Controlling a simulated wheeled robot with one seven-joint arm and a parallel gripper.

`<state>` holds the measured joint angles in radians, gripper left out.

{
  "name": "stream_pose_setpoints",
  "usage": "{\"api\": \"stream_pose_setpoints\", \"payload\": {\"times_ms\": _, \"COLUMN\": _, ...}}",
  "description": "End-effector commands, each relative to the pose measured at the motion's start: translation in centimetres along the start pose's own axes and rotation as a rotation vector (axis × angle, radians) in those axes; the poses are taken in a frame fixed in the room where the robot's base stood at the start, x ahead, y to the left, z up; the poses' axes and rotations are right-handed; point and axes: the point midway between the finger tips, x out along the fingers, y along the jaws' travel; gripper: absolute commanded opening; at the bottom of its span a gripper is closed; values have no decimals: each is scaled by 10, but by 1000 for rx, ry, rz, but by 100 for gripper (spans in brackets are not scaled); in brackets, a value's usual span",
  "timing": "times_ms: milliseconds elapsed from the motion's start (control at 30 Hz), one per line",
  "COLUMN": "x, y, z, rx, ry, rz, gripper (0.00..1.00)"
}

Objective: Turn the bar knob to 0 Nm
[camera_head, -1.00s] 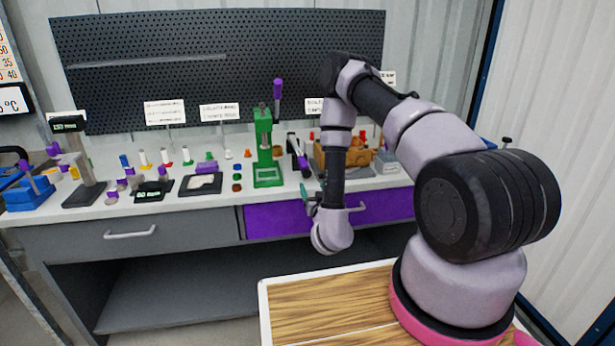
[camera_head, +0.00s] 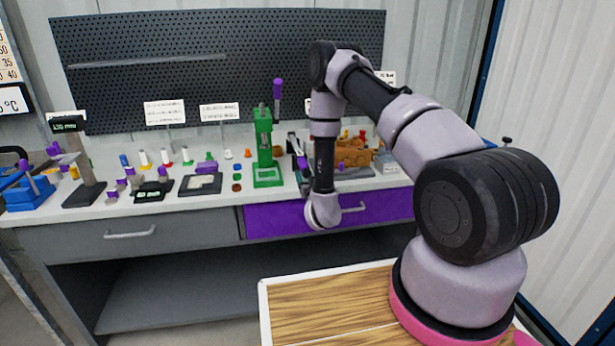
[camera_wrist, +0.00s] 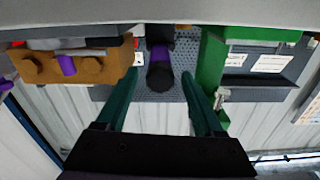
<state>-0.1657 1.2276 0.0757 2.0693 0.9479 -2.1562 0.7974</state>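A dark bar-shaped tool with a purple part (camera_head: 298,152) stands on the bench between the green press and the orange-brown block. In the wrist view a purple and black cylinder (camera_wrist: 160,68), seemingly its handle or knob, shows between my fingers. I cannot read any Nm scale or tell its setting. My gripper (camera_wrist: 158,75) is open, with its two green fingers apart on either side of the cylinder in the picture. I cannot tell the remaining distance, and no contact shows. In the head view my wrist hides most of the gripper.
The green press (camera_head: 265,150) stands close on the left, tall with a purple-tipped lever. The orange-brown block (camera_head: 358,155) is on the right. Several small parts and gauges crowd the bench further left. The purple drawer (camera_head: 275,219) is below; a perforated board (camera_head: 220,60) is behind.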

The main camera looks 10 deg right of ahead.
Motion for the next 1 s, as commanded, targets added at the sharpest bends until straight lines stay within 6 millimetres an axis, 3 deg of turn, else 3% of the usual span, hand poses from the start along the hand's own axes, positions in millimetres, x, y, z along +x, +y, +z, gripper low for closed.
{"api": "stream_pose_setpoints", "payload": {"times_ms": 33, "x": 0, "y": 0, "z": 0, "rx": 0, "ry": 0, "rz": 0, "gripper": 48}}
{"api": "stream_pose_setpoints", "payload": {"times_ms": 167, "x": 0, "y": 0, "z": 0, "rx": 0, "ry": 0, "rz": 0, "gripper": 0}}
{"api": "stream_pose_setpoints", "payload": {"times_ms": 567, "x": 0, "y": 0, "z": 0, "rx": -58, "ry": 0, "rz": 1, "gripper": 0}}
{"api": "stream_pose_setpoints", "payload": {"times_ms": 1000, "x": 0, "y": -2, "z": 0, "rx": -404, "ry": 1, "rz": 1, "gripper": 0}}
